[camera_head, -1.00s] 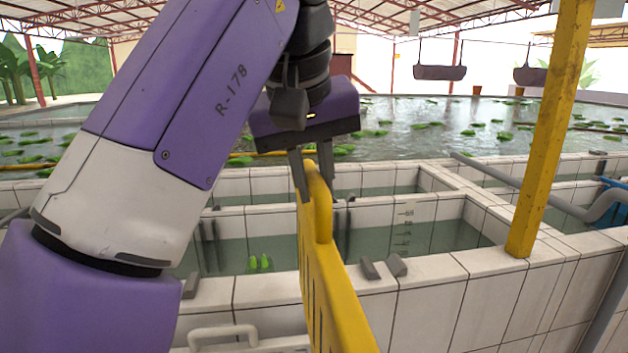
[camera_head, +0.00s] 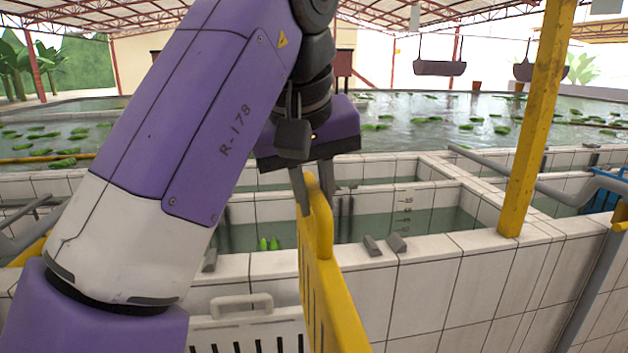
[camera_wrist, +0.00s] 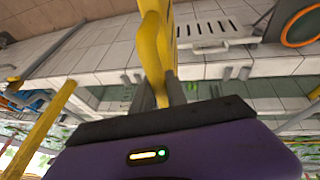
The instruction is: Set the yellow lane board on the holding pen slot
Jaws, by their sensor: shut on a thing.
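The yellow lane board (camera_head: 331,298) hangs upright from my gripper (camera_head: 313,192) by its looped top handle. It stands in front of the tiled pool wall and runs out of the picture at the bottom. In the wrist view my gripper (camera_wrist: 160,92) is shut on the handle of the yellow board (camera_wrist: 153,45). Small grey slot brackets (camera_head: 384,245) sit on the near wall's top, just right of the board. Dark upright guide rails (camera_head: 345,220) show on the tank walls behind it. I cannot tell which slot is the holding pen's.
A white slotted board (camera_head: 245,325) stands low in front of the wall, left of the yellow board. A yellow post (camera_head: 537,120) rises from the wall at right, beside a grey pipe (camera_head: 590,205). Green floats (camera_head: 268,244) sit in the near tank.

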